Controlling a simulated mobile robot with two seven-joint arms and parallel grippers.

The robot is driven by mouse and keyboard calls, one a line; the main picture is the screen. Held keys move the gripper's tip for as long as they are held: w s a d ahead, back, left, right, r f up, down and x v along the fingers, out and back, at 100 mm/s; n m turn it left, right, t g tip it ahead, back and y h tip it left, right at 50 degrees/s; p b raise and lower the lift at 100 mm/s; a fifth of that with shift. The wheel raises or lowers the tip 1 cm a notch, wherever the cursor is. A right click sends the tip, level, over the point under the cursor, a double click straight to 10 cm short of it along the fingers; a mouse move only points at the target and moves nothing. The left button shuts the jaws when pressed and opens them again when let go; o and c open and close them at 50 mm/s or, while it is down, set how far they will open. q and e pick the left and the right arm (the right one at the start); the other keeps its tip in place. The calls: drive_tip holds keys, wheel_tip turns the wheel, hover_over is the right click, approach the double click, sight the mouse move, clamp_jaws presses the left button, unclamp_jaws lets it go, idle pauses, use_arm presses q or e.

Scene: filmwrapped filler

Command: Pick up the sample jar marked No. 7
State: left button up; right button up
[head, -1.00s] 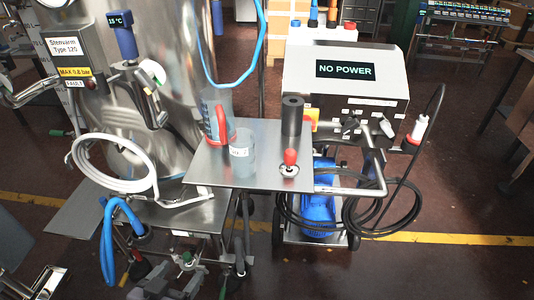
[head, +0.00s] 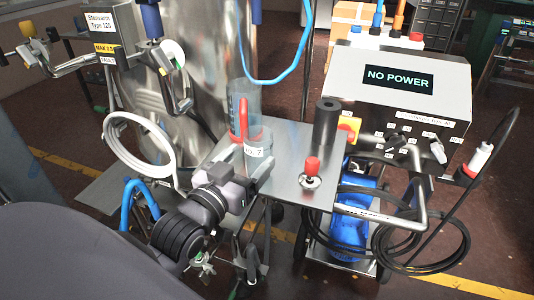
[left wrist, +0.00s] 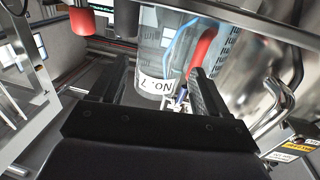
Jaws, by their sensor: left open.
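The sample jar (head: 258,143) is a clear cylinder with a white label reading No. 7. It stands upright on the steel shelf (head: 290,140), near its left edge. My left gripper (head: 243,171) is open and empty just in front of the jar, low by the shelf edge. My right gripper is not in view.
A clear jug with a red handle (head: 243,118) stands close behind the jar. A black cylinder (head: 326,123) and a red-knobbed part (head: 311,172) stand on the shelf's right side. A steel tank (head: 185,75) and a coiled white hose (head: 112,135) are to the left.

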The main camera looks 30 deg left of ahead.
use_arm(q)
drive_tip(key=shift+w+a+r+p, duration=0.15)
drive_tip(key=shift+w+p, duration=0.05)
drive_tip(key=shift+w, duration=1.35)
drive_tip(key=shift+w+a+r+p, duration=0.1)
drive_tip(key=shift+w+a+p, duration=0.1)
drive_tip(key=shift+w, duration=1.3)
drive_tip(key=shift+d, duration=0.1)
drive_tip(key=c, duration=0.7)
